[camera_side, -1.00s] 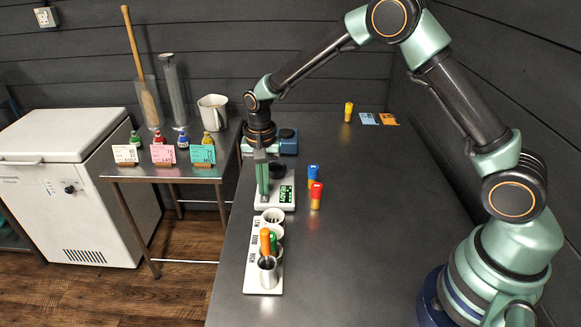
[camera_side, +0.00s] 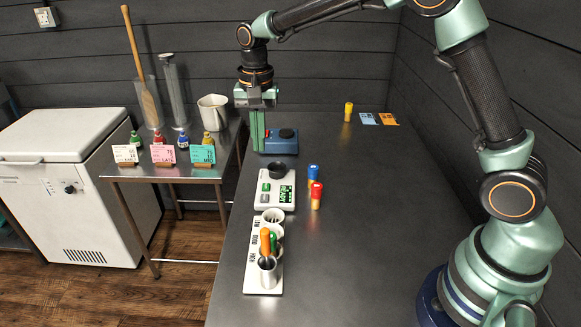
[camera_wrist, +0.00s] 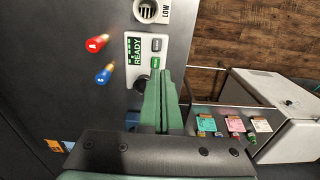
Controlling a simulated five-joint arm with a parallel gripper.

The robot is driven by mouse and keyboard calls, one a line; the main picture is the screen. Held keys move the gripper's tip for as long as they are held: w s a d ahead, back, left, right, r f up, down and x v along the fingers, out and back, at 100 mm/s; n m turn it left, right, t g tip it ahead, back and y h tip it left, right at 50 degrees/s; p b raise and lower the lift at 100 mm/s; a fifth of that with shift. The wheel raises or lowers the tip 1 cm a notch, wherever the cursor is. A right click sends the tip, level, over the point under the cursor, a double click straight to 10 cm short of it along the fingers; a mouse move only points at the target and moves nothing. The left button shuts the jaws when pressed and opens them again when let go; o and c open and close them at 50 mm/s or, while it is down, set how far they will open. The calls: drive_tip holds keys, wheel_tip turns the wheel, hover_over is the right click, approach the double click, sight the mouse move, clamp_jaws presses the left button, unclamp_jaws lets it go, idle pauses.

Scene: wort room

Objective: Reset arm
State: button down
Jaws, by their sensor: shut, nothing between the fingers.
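My gripper (camera_side: 258,148) hangs pointing down above the table's left edge, behind the scale. Its green fingers are together with nothing between them. They also show closed in the wrist view (camera_wrist: 162,88). The arm is raised and free of the scale. In the wrist view the scale's display (camera_wrist: 134,50) reads READY.
A blue device (camera_side: 281,141) sits just behind the fingers. A white rack (camera_side: 253,268) with metal cups and coloured handles stands in front of the scale. Blue (camera_side: 313,174) and red (camera_side: 316,196) vials stand to the right, a yellow vial (camera_side: 348,112) farther back. The table's right side is clear.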

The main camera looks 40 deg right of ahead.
idle(0.3)
drive_tip(key=s+d+r+n+t, duration=0.2)
drive_tip(key=s+d+r+n, duration=0.2)
drive_tip(key=s+r, duration=0.4)
drive_tip(key=s+d+n+t, duration=0.3)
drive_tip(key=s+n, duration=0.2)
drive_tip(key=s, duration=0.6)
drive_tip(key=shift+s+r, duration=0.2)
drive_tip(key=shift+s, duration=0.1)
